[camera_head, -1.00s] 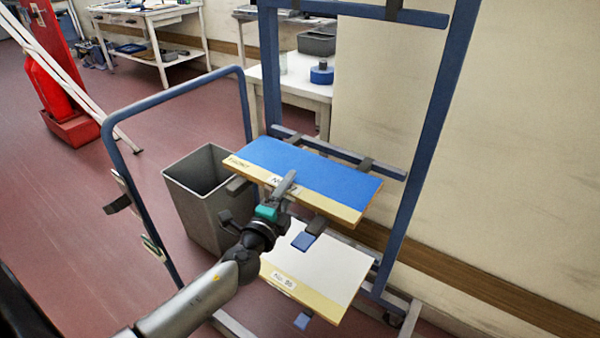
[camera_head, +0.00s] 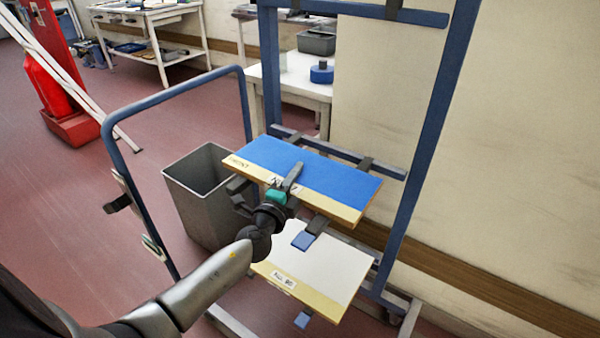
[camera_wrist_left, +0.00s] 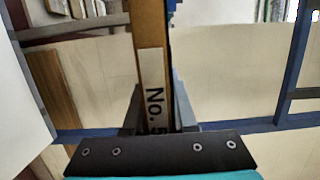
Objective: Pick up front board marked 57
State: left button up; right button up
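The blue-topped board (camera_head: 325,183) with a tan front strip lies on the upper arms of the blue rack. Its white label, partly covered by my gripper, shows "N" and what looks like a 7; in the left wrist view the label (camera_wrist_left: 154,85) on the board's edge (camera_wrist_left: 150,30) reads "No. 5", the rest cut off. My left gripper (camera_head: 289,182) is at the board's front edge, one finger above the board; the lower finger is hidden in the head view. In the wrist view the fingers flank the edge closely; whether they press on it is unclear. My right gripper is not in view.
A white board (camera_head: 318,262) with a tan strip and label lies on the lower rack arms. The blue rack frame (camera_head: 425,140) rises to the right, near the wall. A grey bin (camera_head: 190,190) stands left of the boards. A white table (camera_head: 300,88) is behind.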

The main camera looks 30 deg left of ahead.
pick_arm(q)
grip_shut()
dwell(0.7)
jog(key=shift+r, duration=0.1)
